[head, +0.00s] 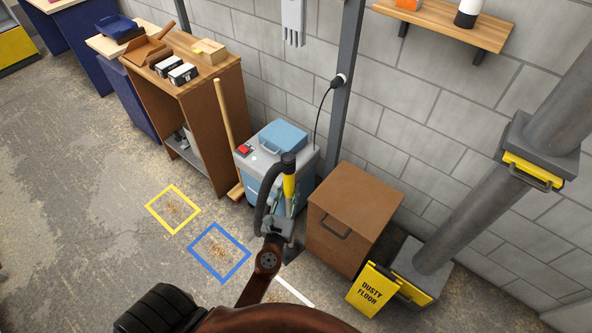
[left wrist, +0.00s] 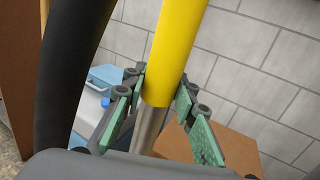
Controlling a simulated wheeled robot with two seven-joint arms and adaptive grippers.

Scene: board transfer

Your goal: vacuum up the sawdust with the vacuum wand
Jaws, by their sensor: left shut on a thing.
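The vacuum wand (head: 289,187) has a yellow grip, a metal tube and a dark hose at its top; it stands roughly upright in front of the vacuum unit (head: 253,162). My left gripper (head: 279,227) is shut on the wand. In the left wrist view the green-padded fingers (left wrist: 160,98) flank the wand (left wrist: 170,55) where yellow meets metal. Sawdust (head: 173,209) lies inside a yellow floor square, and more sawdust (head: 218,249) lies inside a blue square, both left of the gripper. The wand's lower end is partly hidden. My right gripper is out of view.
A brown cabinet (head: 341,228) stands close right of the wand. A yellow "DUSTY FLOOR" sign (head: 372,291) is by the duct (head: 466,214). A broom (head: 224,120) leans by the wooden bench (head: 205,118). A white floor line (head: 294,291) shows beside my arm. Floor at left is open.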

